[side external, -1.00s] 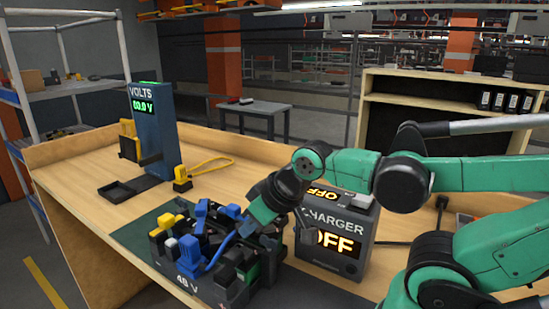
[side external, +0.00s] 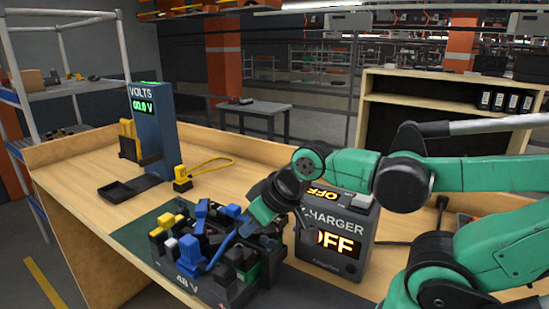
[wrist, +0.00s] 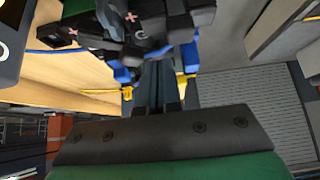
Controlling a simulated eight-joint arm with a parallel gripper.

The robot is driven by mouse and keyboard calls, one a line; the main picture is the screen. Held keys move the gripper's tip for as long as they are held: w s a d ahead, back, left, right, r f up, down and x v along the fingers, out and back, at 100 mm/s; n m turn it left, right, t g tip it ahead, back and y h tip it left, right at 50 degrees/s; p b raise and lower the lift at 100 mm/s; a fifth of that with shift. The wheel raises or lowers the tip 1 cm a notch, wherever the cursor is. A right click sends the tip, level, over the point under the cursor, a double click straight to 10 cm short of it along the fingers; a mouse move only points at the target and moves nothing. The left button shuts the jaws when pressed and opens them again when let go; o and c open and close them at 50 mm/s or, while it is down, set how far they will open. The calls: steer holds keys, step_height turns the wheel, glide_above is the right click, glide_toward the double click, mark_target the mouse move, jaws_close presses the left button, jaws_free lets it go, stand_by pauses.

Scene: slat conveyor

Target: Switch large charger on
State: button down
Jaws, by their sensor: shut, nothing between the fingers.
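The large charger (side external: 332,262) is a dark grey box on the bench, right of the battery pack. Its front reads CHARGER, and its lit orange display (side external: 335,242) reads OFF. A second OFF sign (side external: 322,194) shows on its top, with a light grey block (side external: 352,198) beside it. My gripper (side external: 246,230) is over the right part of the battery pack, left of the charger; the arm partly hides the charger's left side. In the wrist view my gripper (wrist: 163,78) has its dark fingers together and empty, pointing at the pack.
The 48 V battery pack (side external: 187,279) carries blue, yellow, black and green connectors standing up close to my gripper. A blue volts meter (side external: 157,135) reads about 00.0 V at the back left. A yellow-cabled plug (side external: 181,180) and black tray (side external: 118,190) lie left on the bench (side external: 235,180).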

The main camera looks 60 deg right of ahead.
stand_by(0.3)
steer(key=g+h, duration=0.1)
steer(key=g, duration=0.5)
glide_toward(362, 198)
steer(key=w+f, duration=0.3)
steer(key=w+a+f, duration=0.1)
steer(key=w+f, duration=0.1)
steer(key=shift+w+a+f, duration=0.15)
steer(key=shift+w+f, duration=0.2)
steer(key=shift+f, duration=0.05)
steer(key=shift+g+y, duration=0.5)
steer(key=shift+g, duration=0.1)
steer(key=s, duration=0.1)
steer(key=s+d+r, duration=0.1)
steer(key=s, duration=0.1)
steer(key=s+d+r, duration=0.1)
steer(key=shift+s+r, duration=0.15)
steer(key=shift+s, duration=0.25)
steer(key=shift+f, duration=1.55)
steer(key=shift+f, duration=0.5)
steer(key=shift+r, duration=2.25)
